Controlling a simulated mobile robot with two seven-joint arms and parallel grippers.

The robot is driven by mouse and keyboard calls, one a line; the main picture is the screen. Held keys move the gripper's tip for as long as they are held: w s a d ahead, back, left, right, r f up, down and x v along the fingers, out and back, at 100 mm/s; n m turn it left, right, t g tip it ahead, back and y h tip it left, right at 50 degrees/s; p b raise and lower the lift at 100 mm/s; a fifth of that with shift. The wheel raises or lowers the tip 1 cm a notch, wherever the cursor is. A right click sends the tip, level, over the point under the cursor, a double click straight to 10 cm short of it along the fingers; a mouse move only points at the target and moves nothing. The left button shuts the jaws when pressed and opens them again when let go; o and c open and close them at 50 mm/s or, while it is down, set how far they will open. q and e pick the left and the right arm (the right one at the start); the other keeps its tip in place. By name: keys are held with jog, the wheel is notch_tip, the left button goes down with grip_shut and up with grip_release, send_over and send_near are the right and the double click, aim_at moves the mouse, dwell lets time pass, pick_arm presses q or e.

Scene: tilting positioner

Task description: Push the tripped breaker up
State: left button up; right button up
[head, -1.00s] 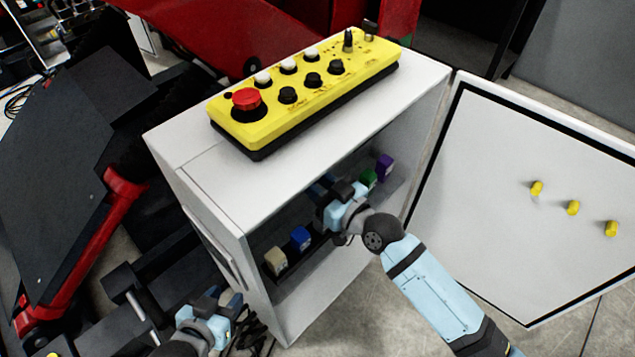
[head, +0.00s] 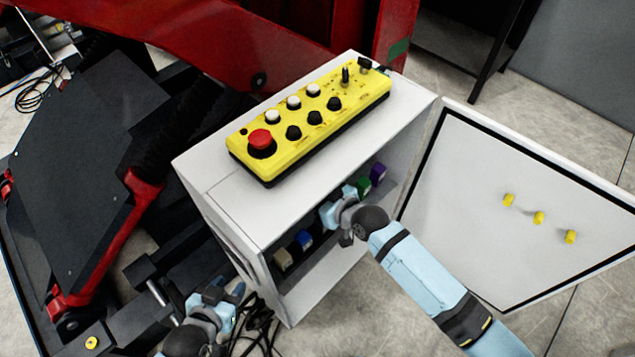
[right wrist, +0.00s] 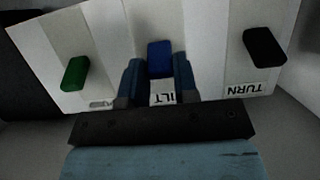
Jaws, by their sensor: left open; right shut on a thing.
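In the open cabinet (head: 235,203) sits a row of breakers with coloured handles: beige (head: 282,258), blue (head: 304,238), green (head: 362,186) and purple (head: 377,173). My right gripper (head: 336,212) reaches into the middle of the row and hides part of it. In the right wrist view the right gripper (right wrist: 160,75) is shut on a blue breaker handle (right wrist: 160,57), above a partly covered label. A green handle (right wrist: 75,73) and a black handle (right wrist: 265,47) stand on either side. My left gripper (head: 222,298) is open and empty, low outside the cabinet's left side.
A yellow control box (head: 310,120) with a red button lies on the cabinet top. The open door (head: 490,160) with yellow knobs stands to the right. Black cables (head: 262,325) hang near my left gripper. Red and black machinery (head: 110,200) fills the left side.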

pick_arm(q)
jog(key=shift+s+a+r+p, duration=0.1)
jog(key=shift+a+r+p, duration=0.05)
jog(key=shift+r+p, duration=0.3)
jog(key=shift+s+a+r+p, duration=0.1)
jog(key=shift+r+p, duration=0.25)
jog(key=shift+r, duration=0.2)
pick_arm(e)
jog(key=shift+a+r+g+h, duration=0.1)
jog(key=shift+r+g+h, duration=0.1)
jog(key=shift+g+h, duration=0.1)
jog(key=o, duration=0.8)
pick_arm(q)
jog(key=shift+d+r, duration=0.1)
jog(key=shift+r, duration=0.1)
pick_arm(e)
jog(key=shift+o, duration=0.6)
pick_arm(q)
jog(key=shift+f, duration=0.25)
pick_arm(e)
jog(key=v, duration=1.3)
jog(key=shift+s+d+r, duration=0.2)
jog(key=shift+s+d, duration=0.05)
jog(key=shift+d, duration=0.05)
